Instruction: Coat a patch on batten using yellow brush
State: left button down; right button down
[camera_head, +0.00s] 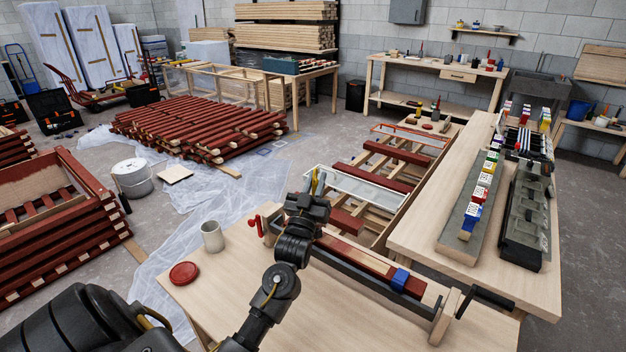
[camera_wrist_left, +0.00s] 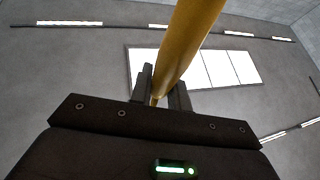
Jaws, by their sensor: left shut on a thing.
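My left gripper (camera_head: 314,200) is over the front bench, shut on the yellow brush (camera_head: 314,182), whose handle stands up between the fingers. In the left wrist view the yellow handle of the brush (camera_wrist_left: 190,45) rises from between the fingers of my left gripper (camera_wrist_left: 160,92), against the ceiling. The brush's bristles are hidden. A batten (camera_head: 355,257) painted dark red lies along the front bench beside a dark clamp bar, with bare pale wood near its right end. My gripper is near its far left end; I cannot tell whether the brush touches it. My right gripper is not in view.
A grey mug (camera_head: 212,236) and a red lid (camera_head: 184,273) stand left of my arm on the front bench. A blue clamp piece (camera_head: 400,280) sits on the batten. A rack of red battens (camera_head: 375,170) lies behind. Colored blocks (camera_head: 482,192) line the right bench.

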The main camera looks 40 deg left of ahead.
pick_arm(q)
jog(key=shift+d, duration=0.1)
jog(key=d+p, duration=0.1)
jog(key=d, duration=0.5)
jog(key=shift+d, duration=0.3)
dwell(0.3)
jog(key=shift+d+f, duration=0.1)
jog(key=shift+f, duration=0.05)
jog(key=d+p, duration=0.1)
jog(key=d, duration=0.8)
jog(key=shift+w+d+f, duration=0.15)
jog(key=shift+w+d, duration=0.05)
jog(key=shift+d, duration=0.2)
dwell(0.5)
